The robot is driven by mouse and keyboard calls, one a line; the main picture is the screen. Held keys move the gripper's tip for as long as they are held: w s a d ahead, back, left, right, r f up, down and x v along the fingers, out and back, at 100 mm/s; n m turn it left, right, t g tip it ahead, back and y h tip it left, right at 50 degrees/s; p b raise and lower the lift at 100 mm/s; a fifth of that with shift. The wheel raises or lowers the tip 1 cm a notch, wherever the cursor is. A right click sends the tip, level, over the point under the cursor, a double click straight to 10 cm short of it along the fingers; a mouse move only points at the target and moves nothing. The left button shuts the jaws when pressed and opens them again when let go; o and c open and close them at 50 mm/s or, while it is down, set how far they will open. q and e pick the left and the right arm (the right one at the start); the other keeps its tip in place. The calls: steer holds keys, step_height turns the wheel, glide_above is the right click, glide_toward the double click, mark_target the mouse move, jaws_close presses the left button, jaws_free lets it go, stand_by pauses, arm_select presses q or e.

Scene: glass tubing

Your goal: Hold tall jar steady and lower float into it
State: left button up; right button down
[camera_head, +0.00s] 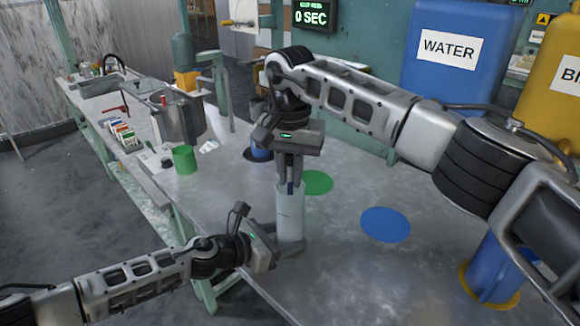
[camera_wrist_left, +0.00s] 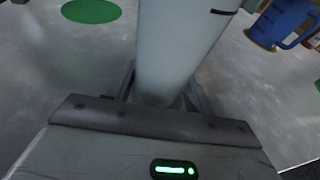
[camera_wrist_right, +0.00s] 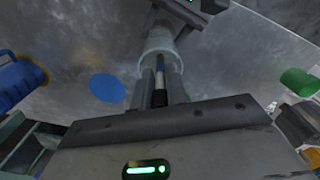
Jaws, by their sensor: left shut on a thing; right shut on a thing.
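The tall jar (camera_head: 290,215), pale and translucent, stands upright on the grey table; it also shows in the left wrist view (camera_wrist_left: 178,45). My left gripper (camera_head: 284,250) is shut on the jar near its base, a finger on either side. My right gripper (camera_head: 290,180) points down right above the jar's mouth. It is shut on the float (camera_wrist_right: 159,72), a thin stem with dark and light parts, of which a dark blue bit (camera_head: 290,188) shows at the rim in the head view. The float's lower end is hard to make out at the jar's mouth.
A green disc (camera_head: 317,182) and a blue disc (camera_head: 385,224) lie flat on the table. A blue jug (camera_head: 494,272) stands at the right and a green cup (camera_head: 185,160) at the left. Blue WATER (camera_head: 447,75) and yellow (camera_head: 552,100) containers stand behind.

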steer(key=shift+f, duration=0.1)
steer(key=c, duration=1.3)
jaws_free()
step_height(320, 180, up, 12)
steer(key=shift+r, duration=0.1)
arm_select(q)
steer(key=o, duration=0.8)
steer(key=shift+o, duration=0.2)
